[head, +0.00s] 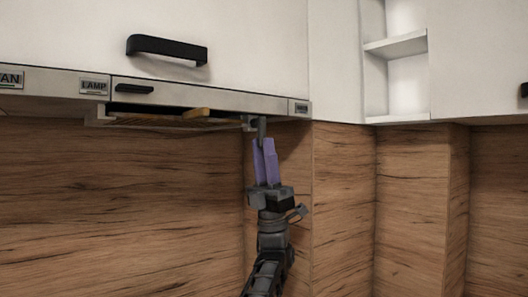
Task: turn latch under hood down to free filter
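The range hood (200,98) is a pale metal strip under the white cabinets. The filter (150,124) shows edge-on as a thin frame beneath it, with a tan piece (197,114) above its right part. A small dark grey piece that looks like the latch (262,126) hangs down at the hood's right end. My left gripper (262,141) points up from below, its two purple fingers close together with their tips at that grey piece. Whether they hold it or only touch it I cannot tell. My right gripper is not in view.
The hood front carries a LAMP label (95,87) and a small black handle (134,89). A white cabinet with a black handle (167,48) is above. Wood-look splashback (120,210) lies behind, with a projecting corner (342,200) right of my arm.

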